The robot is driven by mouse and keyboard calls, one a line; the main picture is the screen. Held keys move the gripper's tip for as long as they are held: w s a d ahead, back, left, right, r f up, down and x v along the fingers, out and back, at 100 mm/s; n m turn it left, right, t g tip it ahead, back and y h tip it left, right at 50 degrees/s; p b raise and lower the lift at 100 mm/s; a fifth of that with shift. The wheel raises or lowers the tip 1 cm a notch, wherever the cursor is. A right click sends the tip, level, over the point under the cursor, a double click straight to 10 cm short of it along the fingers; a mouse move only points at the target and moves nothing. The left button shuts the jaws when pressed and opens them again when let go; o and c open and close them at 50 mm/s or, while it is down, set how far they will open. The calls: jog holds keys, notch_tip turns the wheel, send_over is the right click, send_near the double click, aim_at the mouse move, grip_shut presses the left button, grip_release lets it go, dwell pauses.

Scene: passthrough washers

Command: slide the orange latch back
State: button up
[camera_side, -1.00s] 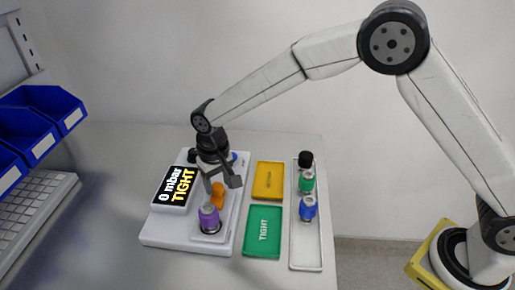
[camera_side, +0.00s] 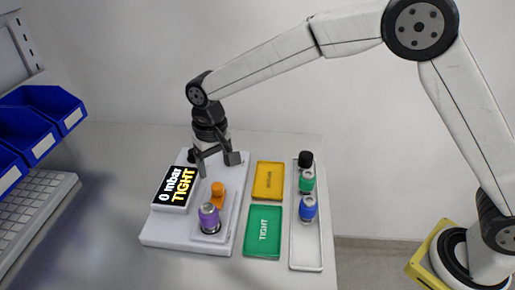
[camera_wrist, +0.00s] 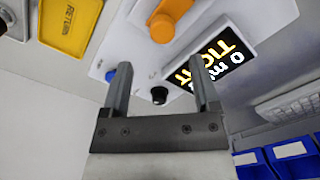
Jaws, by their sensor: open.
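The orange latch (camera_side: 217,197) sits on the white fixture (camera_side: 160,232), just behind an upright purple canister (camera_side: 209,219). The latch also shows at the top of the wrist view (camera_wrist: 163,27), partly cut off by the frame edge. My gripper (camera_side: 217,167) is open and empty above the rear part of the fixture, behind the latch and apart from it. In the wrist view its two fingers (camera_wrist: 160,67) stand wide apart with nothing between them. The display (camera_side: 175,187) on the fixture reads "0 mbar TIGHT".
A yellow RETURN tray (camera_side: 269,180) and a green TIGHT tray (camera_side: 262,246) lie right of the fixture, both empty. Further right, a white tray (camera_side: 306,256) holds black, green and blue canisters. A black knob (camera_wrist: 159,95) and blue button (camera_wrist: 110,75) are near my fingers.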

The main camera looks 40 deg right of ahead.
jog(key=shift+r, duration=1)
jog(key=shift+d, duration=0.15)
jog(key=shift+s+d, duration=0.1)
jog(key=shift+d, duration=0.15)
jog(key=s+d+f+t, duration=0.1)
jog(key=s+d+f, duration=0.1)
jog(key=s+d, duration=0.7)
jog(key=s+d+f+t, duration=0.1)
jog(key=s+d+f, duration=0.1)
jog(key=s+d, duration=0.8)
jog(key=shift+d+f+t, duration=0.25)
jog(key=shift+d+t, duration=0.05)
jog(key=shift+d, duration=0.8)
